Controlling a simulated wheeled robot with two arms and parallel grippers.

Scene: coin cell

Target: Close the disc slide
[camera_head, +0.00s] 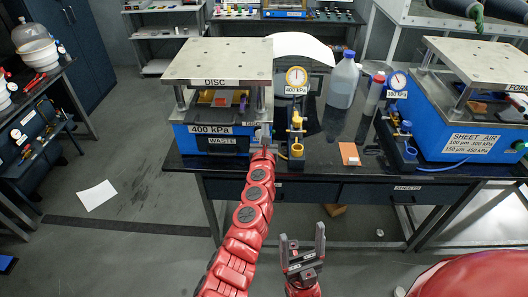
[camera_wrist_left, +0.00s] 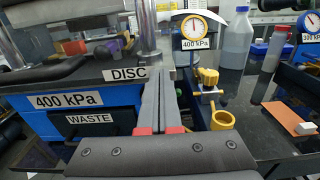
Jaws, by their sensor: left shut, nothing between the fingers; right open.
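The disc press (camera_head: 217,60) stands on the bench at left, with DISC on its top plate and a blue base marked 400 kPa. In its opening is a yellow and dark slide-like part (camera_head: 222,98) with small red and orange pieces; how far it is out I cannot tell. A small DISC label (camera_wrist_left: 124,73) sits at the base's front right edge. My left gripper (camera_head: 265,132) is shut and empty beside that corner; in the wrist view its fingers (camera_wrist_left: 160,85) are just right of the label, contact unclear. My right gripper (camera_head: 302,243) is open and empty, in front of the bench.
A gauge and yellow valve (camera_head: 297,125) stand close right of my left gripper. Bottles (camera_head: 343,80), an orange card (camera_head: 349,153) and the sheet press (camera_head: 470,130) are further right. A WASTE drawer (camera_wrist_left: 89,121) is below the press. The floor at front left is mostly clear.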

